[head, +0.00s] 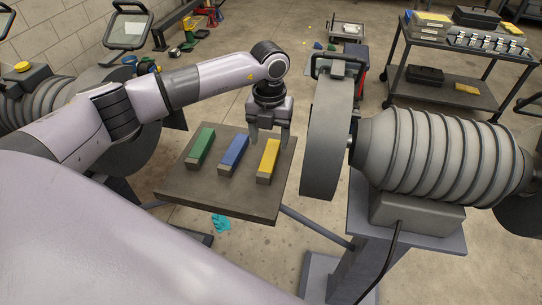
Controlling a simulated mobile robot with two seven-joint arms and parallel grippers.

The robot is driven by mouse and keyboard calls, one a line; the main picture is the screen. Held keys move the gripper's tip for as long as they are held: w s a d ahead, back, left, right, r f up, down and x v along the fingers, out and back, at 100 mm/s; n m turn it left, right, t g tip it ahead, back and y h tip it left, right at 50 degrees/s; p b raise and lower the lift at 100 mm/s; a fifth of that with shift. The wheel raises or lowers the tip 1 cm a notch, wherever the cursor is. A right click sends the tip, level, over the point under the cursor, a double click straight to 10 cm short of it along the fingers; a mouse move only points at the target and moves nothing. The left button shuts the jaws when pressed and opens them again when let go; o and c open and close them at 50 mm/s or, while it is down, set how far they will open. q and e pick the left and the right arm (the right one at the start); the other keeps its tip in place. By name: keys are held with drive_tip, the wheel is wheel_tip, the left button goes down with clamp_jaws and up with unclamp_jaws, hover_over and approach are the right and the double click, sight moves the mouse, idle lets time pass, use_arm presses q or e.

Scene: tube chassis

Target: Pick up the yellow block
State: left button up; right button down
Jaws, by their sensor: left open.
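The yellow block (268,159) lies on a small dark table (188,195), toward its right side. It is the rightmost of three long blocks lying side by side. My left gripper (269,136) points downward over the far end of the yellow block. Its two fingers are spread, one on each side of the block's far end. I cannot tell how high the fingertips are above the table. My right gripper is not in the picture.
A blue block (234,152) and a green block (201,146) lie left of the yellow one. A large grey wheel-like disc (325,140) with a ribbed motor (440,155) stands close at the table's right. A tool cart (460,60) is at the back right.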

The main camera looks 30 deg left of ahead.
sight(270, 153)
use_arm(q)
drive_tip(key=shift+d+f+p, duration=0.1)
drive_tip(key=shift+f+p, duration=0.2)
drive_tip(key=shift+f, duration=2.05)
drive_tip(key=c, duration=1.1)
drive_tip(key=shift+c, duration=0.2)
drive_tip(key=shift+r, duration=0.1)
